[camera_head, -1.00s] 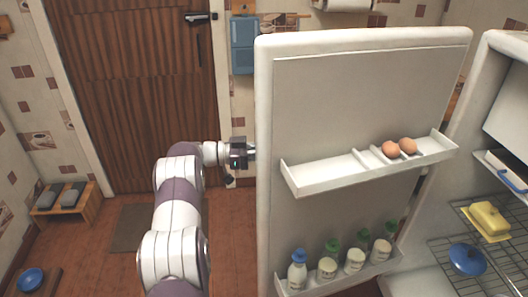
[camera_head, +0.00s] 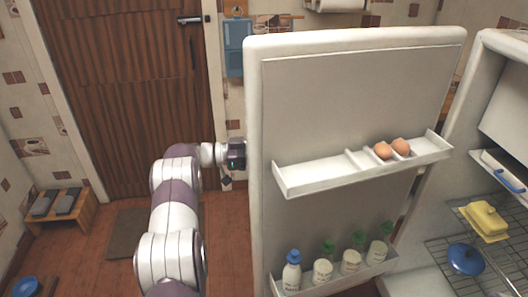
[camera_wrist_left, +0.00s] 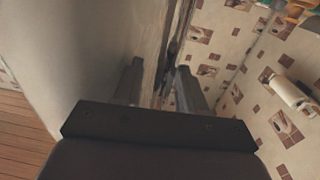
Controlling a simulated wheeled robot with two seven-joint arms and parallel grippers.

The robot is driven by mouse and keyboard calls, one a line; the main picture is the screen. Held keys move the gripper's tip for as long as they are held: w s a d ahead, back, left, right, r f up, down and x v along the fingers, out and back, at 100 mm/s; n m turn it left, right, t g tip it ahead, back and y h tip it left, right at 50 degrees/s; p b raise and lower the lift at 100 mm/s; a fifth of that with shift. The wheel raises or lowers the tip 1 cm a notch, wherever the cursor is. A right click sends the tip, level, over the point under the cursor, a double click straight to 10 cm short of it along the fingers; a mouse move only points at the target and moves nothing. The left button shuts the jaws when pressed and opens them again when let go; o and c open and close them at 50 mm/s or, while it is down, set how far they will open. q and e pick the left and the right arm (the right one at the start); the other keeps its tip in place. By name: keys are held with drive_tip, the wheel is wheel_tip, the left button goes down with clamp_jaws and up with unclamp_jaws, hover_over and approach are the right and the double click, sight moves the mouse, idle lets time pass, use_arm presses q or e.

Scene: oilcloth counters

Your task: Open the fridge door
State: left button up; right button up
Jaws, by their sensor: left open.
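The fridge door (camera_head: 350,105) stands wide open, its inner side facing me in the head view, with shelves on it. My left gripper (camera_head: 243,155) is at the door's left edge, and its fingertips are partly hidden behind the door. In the left wrist view the two fingers (camera_wrist_left: 160,85) are apart, with the pale door surface (camera_wrist_left: 90,50) close on the left. I cannot tell whether a finger touches the door. The fridge body (camera_head: 440,165) is at the right, its inside showing. My right gripper is in neither view.
Two eggs (camera_head: 392,149) sit on the upper door shelf, and several bottles (camera_head: 323,270) stand in the lower one. A yellow butter dish (camera_head: 486,219) and a blue-lidded pot (camera_head: 466,258) are on the fridge racks. A low bench (camera_head: 60,209) is at the left.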

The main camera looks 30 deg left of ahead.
use_arm(q)
drive_tip(key=b+v, duration=0.1)
drive_tip(key=v, duration=1.1)
drive_tip(key=shift+a, duration=0.3)
